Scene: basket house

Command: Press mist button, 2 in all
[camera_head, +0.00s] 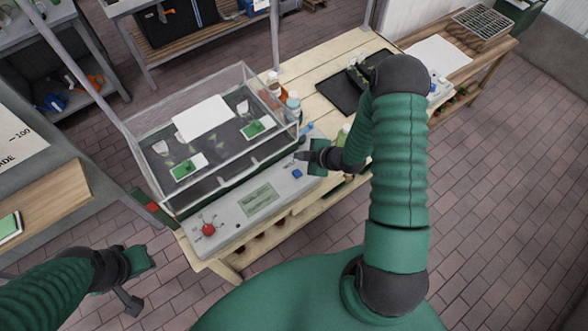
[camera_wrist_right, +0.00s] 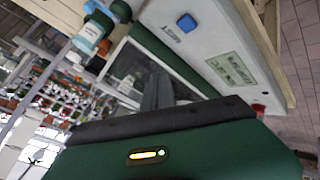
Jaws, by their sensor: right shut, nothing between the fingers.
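A blue square button (camera_head: 298,174) sits on the grey control panel (camera_head: 228,222) in front of a clear-walled propagator box.
The panel also bears a red knob (camera_head: 209,229) and a green display (camera_head: 258,200). The clear box (camera_head: 232,122) holds seedlings. Small bottles (camera_head: 293,101) stand at its right end. A black tray (camera_head: 340,92) lies further right on the wooden bench.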

